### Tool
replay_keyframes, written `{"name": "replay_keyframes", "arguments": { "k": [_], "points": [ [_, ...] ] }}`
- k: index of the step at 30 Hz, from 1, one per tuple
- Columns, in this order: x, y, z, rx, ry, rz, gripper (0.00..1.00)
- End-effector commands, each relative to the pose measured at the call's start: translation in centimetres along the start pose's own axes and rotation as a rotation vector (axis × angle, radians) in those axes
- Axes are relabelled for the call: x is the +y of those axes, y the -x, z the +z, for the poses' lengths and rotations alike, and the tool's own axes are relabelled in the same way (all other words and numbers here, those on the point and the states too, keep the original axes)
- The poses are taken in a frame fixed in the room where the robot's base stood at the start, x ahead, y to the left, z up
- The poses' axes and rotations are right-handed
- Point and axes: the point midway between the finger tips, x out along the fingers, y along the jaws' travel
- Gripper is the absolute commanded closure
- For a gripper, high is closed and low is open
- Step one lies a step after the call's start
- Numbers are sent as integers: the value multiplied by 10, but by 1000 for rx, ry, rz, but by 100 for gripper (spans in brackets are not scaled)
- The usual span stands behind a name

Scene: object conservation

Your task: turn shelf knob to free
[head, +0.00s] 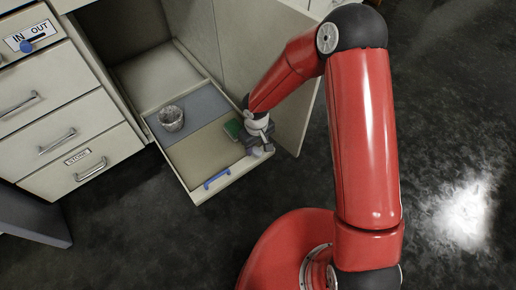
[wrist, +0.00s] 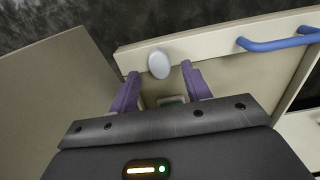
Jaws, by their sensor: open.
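The shelf (head: 205,150) is pulled out of the open cabinet, with a blue handle (head: 217,179) on its front edge. A pale grey oval knob (wrist: 159,64) sits on the shelf's front rim in the wrist view. My gripper (head: 261,151) is over the shelf's right front corner. In the wrist view its two purple fingers stand open, one on each side of the knob, with visible gaps. The knob is mostly hidden by my gripper in the head view. I cannot read which setting the knob is at.
A grey speckled cup (head: 171,119) stands on the shelf's blue-grey part. A green block (head: 233,129) lies close to my gripper. The open cabinet door (head: 293,115) stands just right of it. Drawers (head: 70,140) and an IN/OUT slider (head: 26,46) are at left. The floor in front is clear.

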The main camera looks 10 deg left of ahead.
Motion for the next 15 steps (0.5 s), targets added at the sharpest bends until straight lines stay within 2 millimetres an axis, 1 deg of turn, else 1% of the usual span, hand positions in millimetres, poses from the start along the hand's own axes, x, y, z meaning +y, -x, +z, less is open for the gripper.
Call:
{"name": "replay_keyframes", "arguments": {
  "k": [1,3,6,15],
  "points": [
    [0,-8,0,-1,0,0,52],
    [0,-16,0,-2,0,0,52],
    [0,-22,0,0,-1,1,52],
    [1,-24,0,0,-1,1,52]
  ]
}}
